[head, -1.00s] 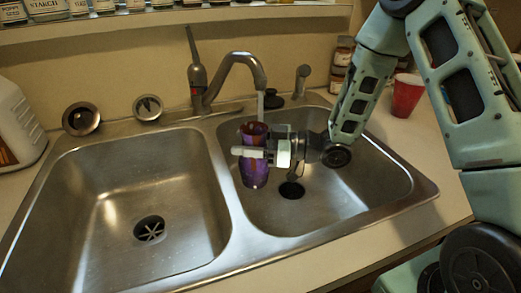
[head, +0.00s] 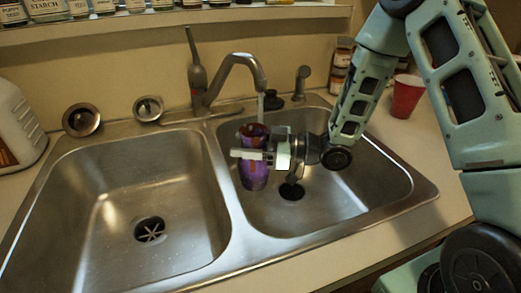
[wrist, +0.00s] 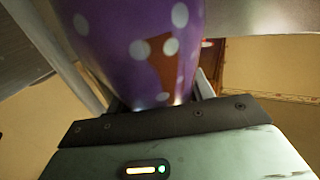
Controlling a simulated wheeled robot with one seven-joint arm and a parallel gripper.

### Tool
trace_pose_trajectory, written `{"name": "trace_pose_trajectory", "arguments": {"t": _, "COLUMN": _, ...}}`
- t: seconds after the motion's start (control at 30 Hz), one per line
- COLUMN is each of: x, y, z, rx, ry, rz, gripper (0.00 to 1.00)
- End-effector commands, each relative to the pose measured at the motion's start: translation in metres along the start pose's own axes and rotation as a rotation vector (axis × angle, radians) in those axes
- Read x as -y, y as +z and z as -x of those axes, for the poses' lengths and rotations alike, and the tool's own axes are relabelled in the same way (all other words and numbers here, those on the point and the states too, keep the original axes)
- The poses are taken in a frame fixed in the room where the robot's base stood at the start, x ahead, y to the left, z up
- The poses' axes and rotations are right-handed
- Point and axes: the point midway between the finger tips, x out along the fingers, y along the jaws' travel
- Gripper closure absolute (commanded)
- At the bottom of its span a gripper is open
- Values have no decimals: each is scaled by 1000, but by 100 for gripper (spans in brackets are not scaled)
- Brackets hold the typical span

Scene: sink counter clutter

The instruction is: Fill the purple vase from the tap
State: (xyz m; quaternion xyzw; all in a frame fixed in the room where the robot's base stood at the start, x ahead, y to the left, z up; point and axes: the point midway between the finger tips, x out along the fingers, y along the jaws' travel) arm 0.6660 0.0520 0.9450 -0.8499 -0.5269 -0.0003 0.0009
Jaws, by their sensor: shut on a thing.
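The purple vase (head: 254,176) has orange-brown patches and stands upright, or nearly so, in the right basin's space, with its mouth under the tap spout (head: 261,82). A thin, pale stream of water (head: 261,104) runs from the spout down to the vase mouth. My gripper (head: 250,154) is shut on the upper part of the vase from the right; one pale finger crosses its front. The wrist view shows the purple wall with pale dots (wrist: 130,25) close between the fingers. The water level inside is hidden, and I cannot tell whether the base touches the basin.
The tap lever (head: 196,70) stands left of the spout. The left basin (head: 100,200) is empty, and a dark drain (head: 291,191) shows in the right basin. A red cup (head: 406,96) and a white jug (head: 18,125) stand on the counter. Jars line the back shelf.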

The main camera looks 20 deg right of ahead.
Motion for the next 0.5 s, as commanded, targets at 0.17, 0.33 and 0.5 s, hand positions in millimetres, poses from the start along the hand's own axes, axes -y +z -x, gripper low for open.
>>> {"name": "trace_pose_trajectory", "arguments": {"t": 0.17, "x": 7, "y": -16, "z": -2, "rx": -2, "ry": -1, "rz": 1, "gripper": 99}}
{"name": "trace_pose_trajectory", "arguments": {"t": 0.33, "x": 16, "y": -30, "z": -3, "rx": -2, "ry": -2, "rz": 1, "gripper": 99}}
{"name": "trace_pose_trajectory", "arguments": {"t": 0.5, "x": 23, "y": -43, "z": -4, "rx": -2, "ry": -1, "rz": 1, "gripper": 99}}
